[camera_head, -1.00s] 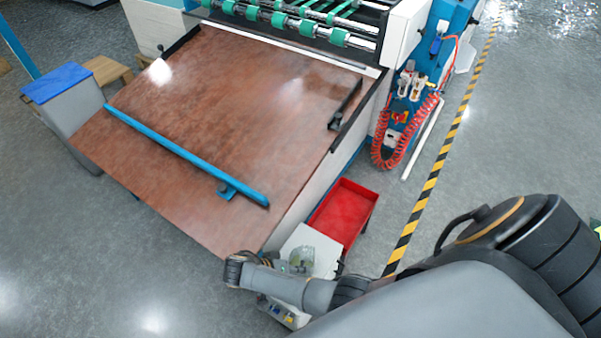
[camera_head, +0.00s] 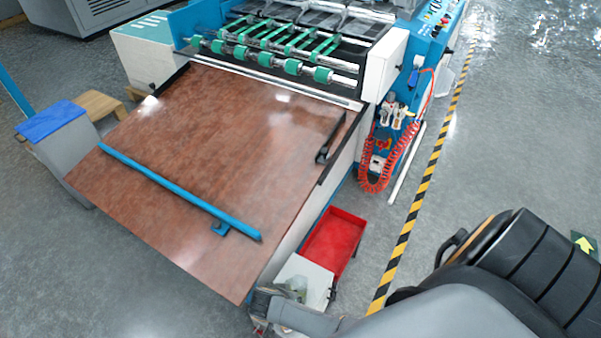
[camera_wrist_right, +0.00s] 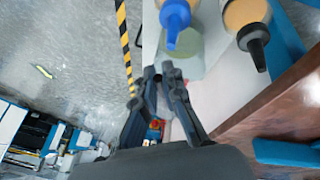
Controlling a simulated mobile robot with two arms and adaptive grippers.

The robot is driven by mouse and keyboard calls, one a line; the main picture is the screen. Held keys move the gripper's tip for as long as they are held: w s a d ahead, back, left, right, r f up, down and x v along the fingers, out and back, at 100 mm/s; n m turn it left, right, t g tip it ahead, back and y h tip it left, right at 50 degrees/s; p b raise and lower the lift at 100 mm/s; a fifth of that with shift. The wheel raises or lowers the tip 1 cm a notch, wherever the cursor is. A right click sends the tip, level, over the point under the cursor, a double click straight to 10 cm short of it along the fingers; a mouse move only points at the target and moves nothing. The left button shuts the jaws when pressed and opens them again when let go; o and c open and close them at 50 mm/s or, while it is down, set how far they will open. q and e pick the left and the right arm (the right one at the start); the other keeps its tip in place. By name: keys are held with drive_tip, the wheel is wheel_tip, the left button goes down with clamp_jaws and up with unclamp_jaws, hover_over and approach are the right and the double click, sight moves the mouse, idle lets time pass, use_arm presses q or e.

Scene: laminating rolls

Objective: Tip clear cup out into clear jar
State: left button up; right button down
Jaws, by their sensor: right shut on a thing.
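A pale green see-through container (camera_wrist_right: 187,52) stands on a light surface just beyond my right fingertips in the right wrist view. A small clear greenish shape (camera_head: 298,284) shows at the white stand in the head view; I cannot tell whether it is the jar or the cup. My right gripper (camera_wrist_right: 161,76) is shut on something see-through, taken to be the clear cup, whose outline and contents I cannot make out. In the head view, my right arm reaches in from the lower right to beside the stand. My left gripper is not in view.
A red tray (camera_head: 333,243) adjoins the white stand (camera_head: 313,278). The brown machine table (camera_head: 225,140) lies left of it. Grey floor is open at right.

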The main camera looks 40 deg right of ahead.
drive_tip(key=s+d+r+m+t+y+b, duration=0.1)
drive_tip(key=t+y, duration=0.2)
drive_tip(key=s+r+m+t+y+b, duration=0.1)
drive_tip(key=t+y, duration=0.2)
drive_tip(key=d+r+m+t+y+b, duration=0.1)
drive_tip(key=t+y, duration=0.2)
drive_tip(key=shift+s+d+t+b, duration=0.3)
drive_tip(key=shift+s+d+t, duration=0.05)
drive_tip(key=shift+s+t, duration=0.05)
idle(0.5)
